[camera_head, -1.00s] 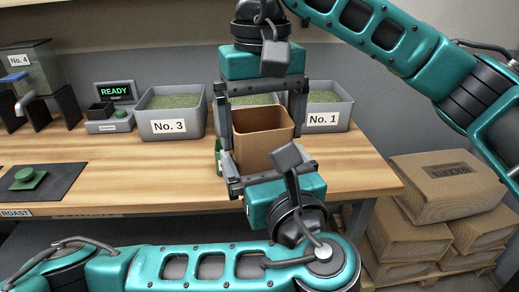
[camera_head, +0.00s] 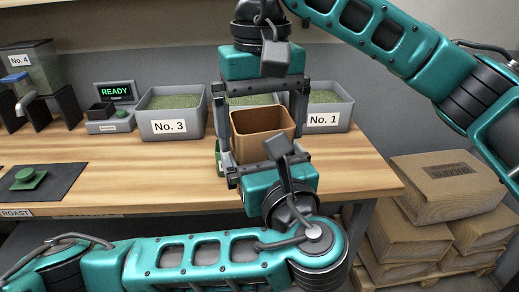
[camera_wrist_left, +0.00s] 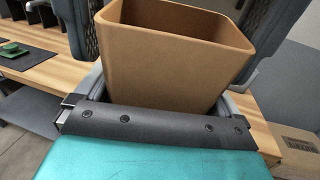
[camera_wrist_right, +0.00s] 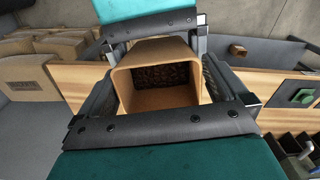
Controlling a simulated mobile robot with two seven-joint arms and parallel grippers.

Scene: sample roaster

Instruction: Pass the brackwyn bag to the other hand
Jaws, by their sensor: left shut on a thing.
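The brackwyn bag (camera_head: 262,146) is an open-topped brown paper bag, held over the front of the wooden table. Its mouth faces up, and dark contents show inside it in the right wrist view (camera_wrist_right: 160,97). My left gripper (camera_head: 265,158) comes from the near side and is shut on the bag's sides. The bag also stands between its fingers in the left wrist view (camera_wrist_left: 180,55). My right gripper (camera_head: 260,108) comes from the far side, its fingers spread on either side of the bag; it looks open, and contact is hard to judge.
Grey bins marked No. 3 (camera_head: 172,114) and No. 1 (camera_head: 330,112) stand behind, with another bin (camera_head: 250,99) partly hidden between. A scale reading READY (camera_head: 112,102) and a dark mat (camera_head: 40,182) are at left. Sacks (camera_head: 446,185) are stacked at right.

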